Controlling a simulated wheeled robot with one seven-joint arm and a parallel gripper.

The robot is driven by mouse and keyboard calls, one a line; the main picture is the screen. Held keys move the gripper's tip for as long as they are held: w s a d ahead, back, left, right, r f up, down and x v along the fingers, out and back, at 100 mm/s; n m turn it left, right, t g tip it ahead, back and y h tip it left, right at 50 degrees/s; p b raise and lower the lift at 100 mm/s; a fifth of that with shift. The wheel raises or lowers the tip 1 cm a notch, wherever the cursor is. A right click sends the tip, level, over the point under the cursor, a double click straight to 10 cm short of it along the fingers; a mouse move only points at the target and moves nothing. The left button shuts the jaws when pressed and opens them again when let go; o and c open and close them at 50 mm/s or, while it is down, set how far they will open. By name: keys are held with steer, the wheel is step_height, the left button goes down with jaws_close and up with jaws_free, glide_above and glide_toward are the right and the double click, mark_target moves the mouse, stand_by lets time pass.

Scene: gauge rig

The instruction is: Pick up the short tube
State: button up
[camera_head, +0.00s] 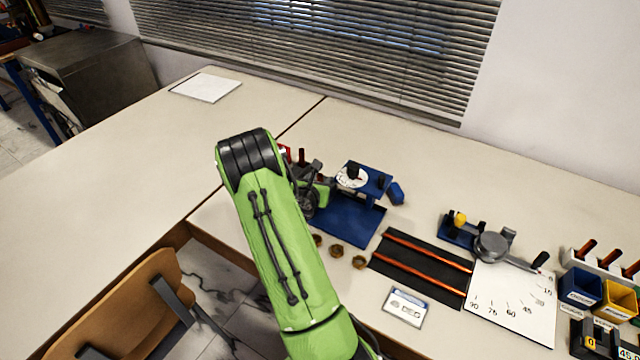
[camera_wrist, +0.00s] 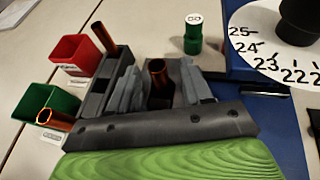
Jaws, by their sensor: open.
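In the wrist view a copper tube (camera_wrist: 158,72) stands upright between the two grey fingers of my gripper (camera_wrist: 158,88). The fingers are apart on either side of it, and I cannot tell whether either touches it. Its lower end is hidden. A second copper tube (camera_wrist: 104,36) stands beside the red bin, and a third (camera_wrist: 38,121) leans at the green bin. Which one is the short tube is not marked. In the head view my gripper (camera_head: 312,182) is partly hidden by my green arm, left of the blue gauge stand.
The red bin (camera_wrist: 75,55) and green bin (camera_wrist: 52,108) are close to my gripper. A blue stand with a numbered dial (camera_head: 352,177) is just right. A black mat (camera_head: 425,268) holds two long copper rods. A protractor board (camera_head: 510,300) and coloured bins (camera_head: 580,284) stand further right.

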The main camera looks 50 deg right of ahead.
jaws_close()
steer(key=shift+r, duration=0.15)
step_height(320, 180, up, 18)
steer(key=p, duration=0.7)
